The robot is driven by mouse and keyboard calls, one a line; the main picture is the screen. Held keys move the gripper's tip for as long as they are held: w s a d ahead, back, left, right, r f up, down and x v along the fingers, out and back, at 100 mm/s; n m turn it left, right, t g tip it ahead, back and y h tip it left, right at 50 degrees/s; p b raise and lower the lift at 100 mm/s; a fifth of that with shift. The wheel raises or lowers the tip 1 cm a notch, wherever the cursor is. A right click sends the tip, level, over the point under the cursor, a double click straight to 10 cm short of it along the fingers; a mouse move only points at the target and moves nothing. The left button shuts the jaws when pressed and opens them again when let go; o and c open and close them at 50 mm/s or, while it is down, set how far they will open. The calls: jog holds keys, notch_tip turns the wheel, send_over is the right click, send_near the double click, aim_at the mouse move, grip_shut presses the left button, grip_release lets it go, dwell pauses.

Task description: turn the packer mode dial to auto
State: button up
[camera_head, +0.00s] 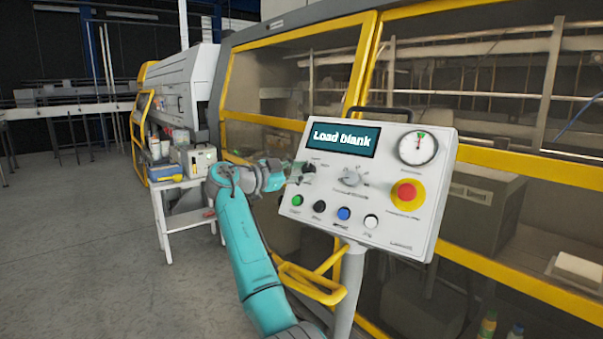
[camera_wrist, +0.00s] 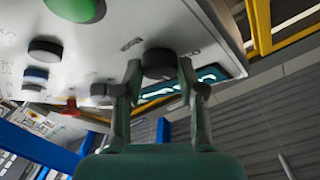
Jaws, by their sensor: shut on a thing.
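The control panel (camera_head: 290,222) is a light grey tilted box on a post. Its black dial (camera_head: 309,168) sits at the left, below the screen, and shows as a dark round knob in the wrist view (camera_wrist: 159,61). My gripper (camera_head: 298,174) reaches it from the left. In the wrist view its two fingers (camera_wrist: 160,74) are on either side of the knob, shut on it. The small labels by the dial are too blurred to read, and its pointer direction cannot be told. The screen (camera_head: 342,138) reads "Load blank".
The panel also has a grey knob (camera_head: 351,179), a gauge (camera_head: 417,148), a red emergency stop (camera_head: 408,194) and green (camera_head: 297,200), black (camera_head: 319,206), blue (camera_head: 344,213) and white (camera_head: 371,221) buttons. A yellow-framed machine stands behind. A small cart (camera_head: 160,208) is at left.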

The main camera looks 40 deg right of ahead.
jog(key=m+g, duration=0.1)
jog(key=m, duration=0.1)
jog(key=m+g+y, duration=0.1)
jog(key=m, duration=0.2)
jog(key=shift+w+r+m+g+y, duration=0.2)
jog(key=shift+w+m+g+y, duration=0.1)
jog(key=shift+g+y, duration=0.1)
jog(key=shift+d+r+m+g+y, duration=0.1)
jog(key=shift+m+g+y, duration=0.15)
jog(key=shift+m+y, duration=0.6)
jog(key=shift+m+g+y, duration=0.25)
jog(key=shift+m, duration=1.1)
jog(key=o, duration=1.1)
jog(key=shift+o, duration=0.2)
